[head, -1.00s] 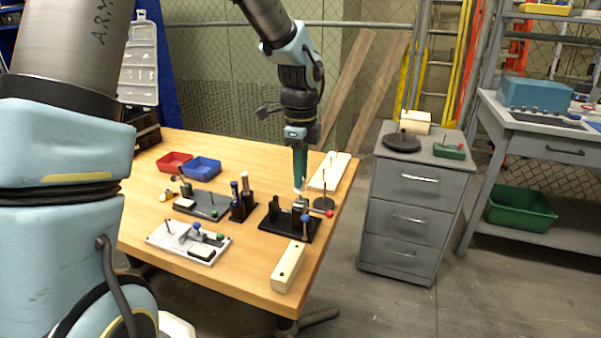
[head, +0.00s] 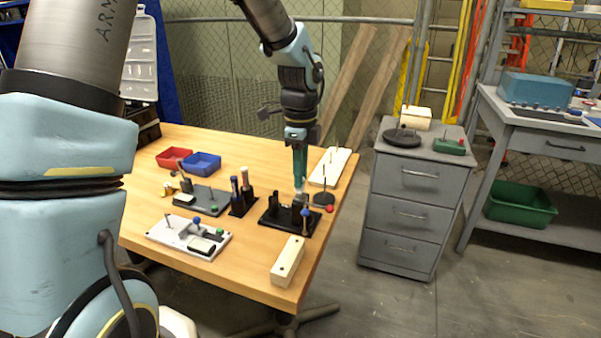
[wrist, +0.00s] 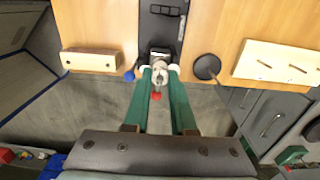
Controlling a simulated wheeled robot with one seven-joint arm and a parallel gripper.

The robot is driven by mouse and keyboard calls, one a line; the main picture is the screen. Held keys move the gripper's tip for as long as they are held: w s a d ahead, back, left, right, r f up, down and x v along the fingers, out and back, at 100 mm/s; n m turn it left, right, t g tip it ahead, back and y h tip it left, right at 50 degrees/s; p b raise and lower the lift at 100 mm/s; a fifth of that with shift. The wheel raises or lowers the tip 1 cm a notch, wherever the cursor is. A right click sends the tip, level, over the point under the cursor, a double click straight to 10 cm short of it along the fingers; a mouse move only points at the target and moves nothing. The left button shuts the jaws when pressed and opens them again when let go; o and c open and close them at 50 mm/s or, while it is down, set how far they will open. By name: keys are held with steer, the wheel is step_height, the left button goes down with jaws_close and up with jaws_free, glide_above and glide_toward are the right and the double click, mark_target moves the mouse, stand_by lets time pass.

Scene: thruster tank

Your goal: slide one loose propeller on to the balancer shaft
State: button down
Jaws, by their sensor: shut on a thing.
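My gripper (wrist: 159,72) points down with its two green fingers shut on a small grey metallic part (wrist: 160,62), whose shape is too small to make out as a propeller. In the head view the gripper (head: 300,187) is low over the far part of a black fixture (head: 285,224) at the table's right side. That fixture has dark upright blocks, a blue knob (head: 305,212) and a red knob (head: 329,209). A white board (head: 342,160) with thin upright pegs lies beyond. Which part is the balancer shaft, and whether the held part touches it, I cannot tell.
A round black base with a peg (head: 323,199) stands close right of the gripper. A pale wooden block (head: 288,262) lies at the front edge.

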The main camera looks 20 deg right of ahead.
steer(key=shift+f, duration=0.25)
steer(key=shift+f, duration=0.3)
steer(key=c, duration=0.7)
jaws_free()
steer(key=shift+o, duration=0.2)
